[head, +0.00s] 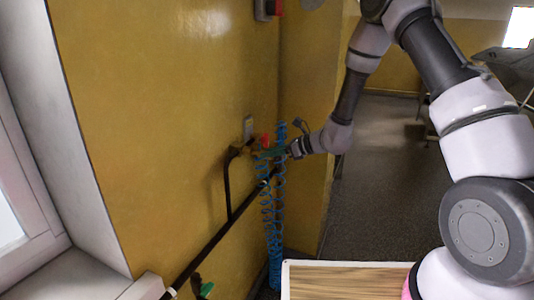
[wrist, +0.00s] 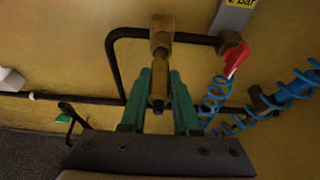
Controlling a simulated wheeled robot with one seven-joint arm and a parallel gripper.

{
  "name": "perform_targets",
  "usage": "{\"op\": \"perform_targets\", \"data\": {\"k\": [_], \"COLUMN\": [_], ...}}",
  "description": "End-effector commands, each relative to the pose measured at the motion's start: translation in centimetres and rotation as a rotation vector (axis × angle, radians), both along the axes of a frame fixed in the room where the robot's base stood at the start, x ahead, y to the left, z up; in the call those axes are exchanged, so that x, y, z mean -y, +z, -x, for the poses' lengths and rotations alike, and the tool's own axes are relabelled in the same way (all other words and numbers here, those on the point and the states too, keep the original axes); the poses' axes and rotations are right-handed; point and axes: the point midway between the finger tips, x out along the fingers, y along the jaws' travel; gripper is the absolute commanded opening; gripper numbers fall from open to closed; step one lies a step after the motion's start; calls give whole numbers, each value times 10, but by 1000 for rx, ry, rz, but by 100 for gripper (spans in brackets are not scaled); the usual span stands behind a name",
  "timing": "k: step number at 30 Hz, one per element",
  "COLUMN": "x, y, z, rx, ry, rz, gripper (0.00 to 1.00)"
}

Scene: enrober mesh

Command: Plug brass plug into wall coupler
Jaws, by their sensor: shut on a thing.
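My gripper (wrist: 158,76) has two green fingers shut on the brass plug (wrist: 158,92), which stands between them. The wall coupler (wrist: 162,36) is a brass fitting on a bent black pipe, straight ahead of the fingertips in the wrist view. The plug's front end lines up with the coupler and shows close to or touching it; I cannot tell whether it is inside. In the head view my gripper (head: 278,152) is at the yellow wall beside the blue coil, and the plug and coupler are too small to make out there.
A blue coiled hose (wrist: 214,98) hangs right of my gripper, near a red lever (wrist: 236,58) and a grey label plate (wrist: 234,16). A black pipe (head: 205,250) runs along the wall, with a green handle (head: 204,289). A wooden-topped table (head: 340,282) stands in front.

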Motion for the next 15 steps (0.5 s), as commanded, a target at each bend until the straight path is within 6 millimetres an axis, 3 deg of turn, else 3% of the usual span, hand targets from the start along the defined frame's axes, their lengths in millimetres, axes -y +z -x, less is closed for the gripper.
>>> {"op": "perform_targets", "data": {"k": [15], "x": [19], "y": [0], "z": [7], "rx": [0], "ry": [-1], "rz": [0], "gripper": [0]}}
